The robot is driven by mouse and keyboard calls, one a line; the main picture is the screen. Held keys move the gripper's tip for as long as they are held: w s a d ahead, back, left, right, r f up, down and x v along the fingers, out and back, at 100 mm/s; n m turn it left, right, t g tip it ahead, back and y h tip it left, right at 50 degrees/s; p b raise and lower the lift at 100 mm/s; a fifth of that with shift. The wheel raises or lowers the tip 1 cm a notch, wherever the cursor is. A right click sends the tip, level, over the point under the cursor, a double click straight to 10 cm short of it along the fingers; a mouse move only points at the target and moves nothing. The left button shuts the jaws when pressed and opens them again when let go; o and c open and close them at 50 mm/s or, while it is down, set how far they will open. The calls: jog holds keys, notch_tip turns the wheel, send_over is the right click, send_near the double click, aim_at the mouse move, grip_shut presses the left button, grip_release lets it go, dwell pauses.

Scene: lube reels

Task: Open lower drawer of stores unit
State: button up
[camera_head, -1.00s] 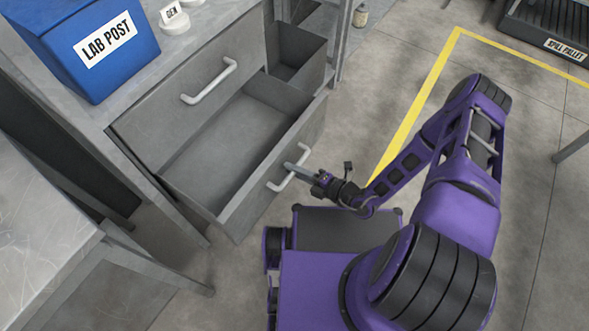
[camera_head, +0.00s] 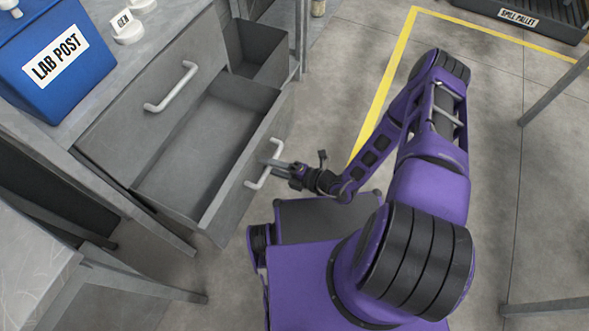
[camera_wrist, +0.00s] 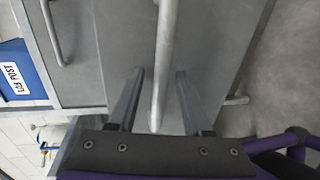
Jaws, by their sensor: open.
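The lower drawer (camera_head: 232,203) of the grey stores unit stands pulled well out, with its empty inside showing in the head view. Its pale bar handle (camera_head: 256,184) is on the front panel; it also shows in the wrist view (camera_wrist: 166,55). My gripper (camera_head: 272,165) is at this handle. In the wrist view my gripper (camera_wrist: 160,78) is open, with one finger on each side of the bar and a gap on both sides. The upper drawer (camera_head: 150,110), with its own handle (camera_head: 170,88), is shut.
A blue LAB POST box (camera_head: 75,85) and a white labelled piece (camera_head: 126,30) stand on the unit's top. A grey bench (camera_head: 30,255) is at lower left. A spill pallet (camera_head: 530,20) lies at the far right. Floor beyond the yellow line (camera_head: 385,80) is mostly clear.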

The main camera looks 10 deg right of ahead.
jog(key=p+v, duration=0.1)
jog(key=v, duration=1.6)
jog(key=shift+d, duration=0.25)
jog(key=shift+s, duration=0.1)
